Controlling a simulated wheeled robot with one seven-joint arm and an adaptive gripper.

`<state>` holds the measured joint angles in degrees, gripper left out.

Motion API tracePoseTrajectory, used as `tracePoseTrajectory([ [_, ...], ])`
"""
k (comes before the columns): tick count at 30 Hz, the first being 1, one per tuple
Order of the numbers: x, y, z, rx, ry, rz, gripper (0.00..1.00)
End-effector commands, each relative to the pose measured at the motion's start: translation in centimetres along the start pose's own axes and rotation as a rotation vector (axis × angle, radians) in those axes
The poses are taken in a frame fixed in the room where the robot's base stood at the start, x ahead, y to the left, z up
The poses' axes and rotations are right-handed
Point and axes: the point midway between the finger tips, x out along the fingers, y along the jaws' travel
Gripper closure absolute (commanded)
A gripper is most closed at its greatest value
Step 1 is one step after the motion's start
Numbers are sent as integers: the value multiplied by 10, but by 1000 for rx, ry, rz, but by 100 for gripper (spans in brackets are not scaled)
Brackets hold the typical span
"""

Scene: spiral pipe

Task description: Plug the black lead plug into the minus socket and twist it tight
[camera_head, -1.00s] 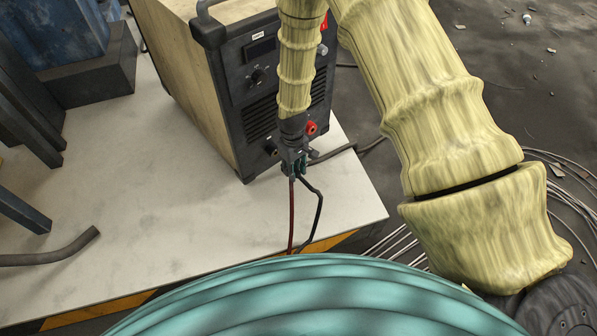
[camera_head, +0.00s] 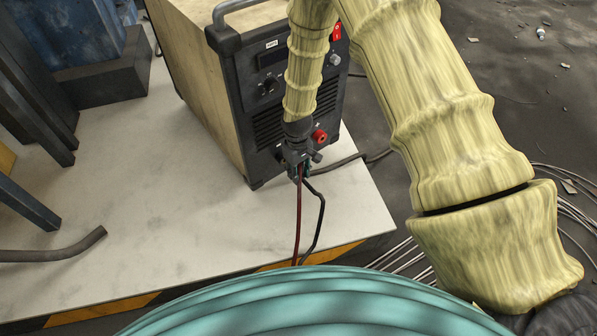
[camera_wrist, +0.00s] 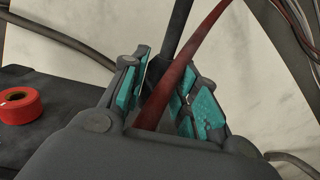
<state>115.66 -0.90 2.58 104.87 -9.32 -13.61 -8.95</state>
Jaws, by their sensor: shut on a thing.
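The welding machine (camera_head: 262,100) stands on the pale table, its black front panel partly hidden by my arm. My gripper (camera_head: 299,168) is low in front of the panel, left of and below a red round fitting (camera_head: 319,136). The red fitting also shows at the left in the wrist view (camera_wrist: 18,104). My gripper is shut on the black lead (camera_wrist: 177,32), seen as a dark length between the teal finger pads (camera_wrist: 172,92). Its plug and the minus socket are hidden, so I cannot tell whether they touch. A red lead (camera_head: 298,225) hangs beside the black lead (camera_head: 318,215).
The red lead (camera_wrist: 180,75) crosses between the fingers, close to the wrist camera. Clear tabletop (camera_head: 150,190) lies left of the machine. Blue and dark metal parts (camera_head: 90,70) stand at the far left. A teal ribbed surface (camera_head: 310,305) fills the bottom.

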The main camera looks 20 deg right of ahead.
Motion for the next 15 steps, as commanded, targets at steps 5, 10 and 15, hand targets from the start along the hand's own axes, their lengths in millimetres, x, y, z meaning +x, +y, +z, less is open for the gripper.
tracePoseTrajectory([
  [5,0,0,-1,0,0,0,97],
  [10,0,0,-4,0,0,0,97],
  [15,0,0,-7,0,-1,0,97],
])
